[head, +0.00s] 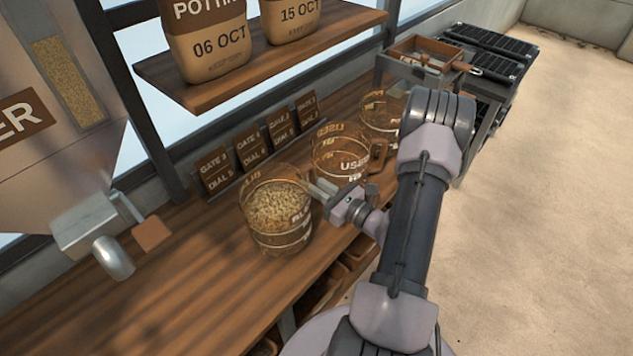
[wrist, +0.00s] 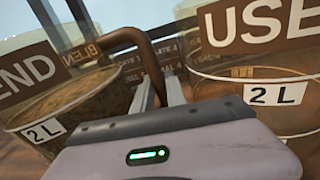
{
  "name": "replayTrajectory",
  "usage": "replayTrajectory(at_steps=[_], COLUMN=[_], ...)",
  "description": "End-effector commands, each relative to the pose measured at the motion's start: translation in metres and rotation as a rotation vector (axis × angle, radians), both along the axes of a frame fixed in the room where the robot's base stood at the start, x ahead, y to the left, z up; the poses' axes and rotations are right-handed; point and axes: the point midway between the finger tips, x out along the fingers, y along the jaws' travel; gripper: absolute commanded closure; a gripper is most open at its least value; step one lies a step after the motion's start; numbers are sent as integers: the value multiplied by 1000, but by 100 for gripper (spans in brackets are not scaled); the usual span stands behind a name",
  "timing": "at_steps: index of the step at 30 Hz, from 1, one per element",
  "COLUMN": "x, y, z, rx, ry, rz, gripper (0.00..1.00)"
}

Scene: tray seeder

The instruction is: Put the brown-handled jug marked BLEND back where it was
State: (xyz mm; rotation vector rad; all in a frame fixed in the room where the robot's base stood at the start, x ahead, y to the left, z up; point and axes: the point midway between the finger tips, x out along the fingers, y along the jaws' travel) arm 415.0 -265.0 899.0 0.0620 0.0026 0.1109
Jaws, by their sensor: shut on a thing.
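The clear jug marked BLEND (head: 277,222), holding pale grain-like stuff, is over the wooden bench in the head view. In the wrist view the jug (wrist: 62,105) is at left, with END and 2 L showing. Its brown handle (wrist: 128,38) rises between my fingers. My gripper (head: 322,188) comes from the right and is shut on this handle; the fingers also show in the wrist view (wrist: 160,92). I cannot tell whether the jug's base touches the bench.
A clear jug marked USED (head: 340,160) stands close behind and right, large in the wrist view (wrist: 255,80). Another jug (head: 382,112) stands beyond it. Brown gate and dial cards (head: 248,147) line the back. A shelf (head: 280,55) with bags overhangs. A hopper spout (head: 113,258) is at left. Front-left bench is clear.

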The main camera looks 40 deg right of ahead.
Motion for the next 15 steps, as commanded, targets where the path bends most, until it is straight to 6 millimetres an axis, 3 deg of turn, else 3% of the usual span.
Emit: replayTrajectory(at_steps=[1,2,13,14,15], x=[-1,-1,-1,-1,-1], y=[1,2,2,2,2], z=[-15,-17,-18,-18,-17], rx=[2,2,0,-2,-2], ry=[0,-1,-1,-1,-1], rz=[-5,-7,-8,-7,-7], gripper=[100,100,100,80,73])
